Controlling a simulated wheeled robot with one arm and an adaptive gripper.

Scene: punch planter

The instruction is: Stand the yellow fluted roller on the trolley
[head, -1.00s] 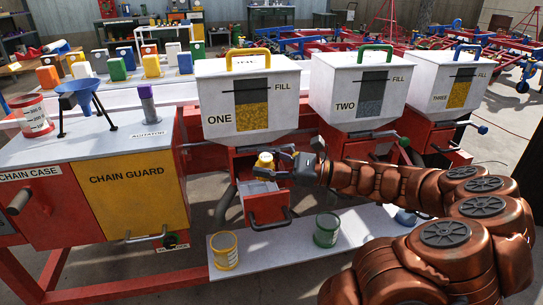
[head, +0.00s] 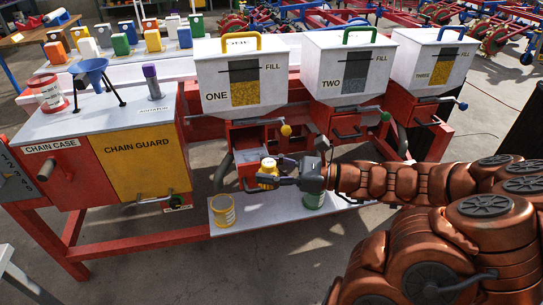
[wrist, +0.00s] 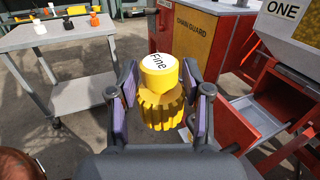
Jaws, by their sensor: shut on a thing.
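The yellow fluted roller (wrist: 160,95) is upright between my gripper's purple-padded fingers in the wrist view. Its white top cap reads "Fine". In the head view the roller (head: 268,171) shows small at the tip of my gripper (head: 278,177), in front of the unit marked ONE and above the low white shelf. My gripper (wrist: 159,100) is shut on the roller. The trolley (wrist: 80,60) is a grey two-level table at the upper left of the wrist view. Only a grey corner (head: 22,280) shows at the lower left of the head view.
The red machine with the yellow chain guard (head: 140,165) stands between units and trolley. An open red drawer (wrist: 245,122) is right of the roller. Tins (head: 222,210) sit on the low shelf.

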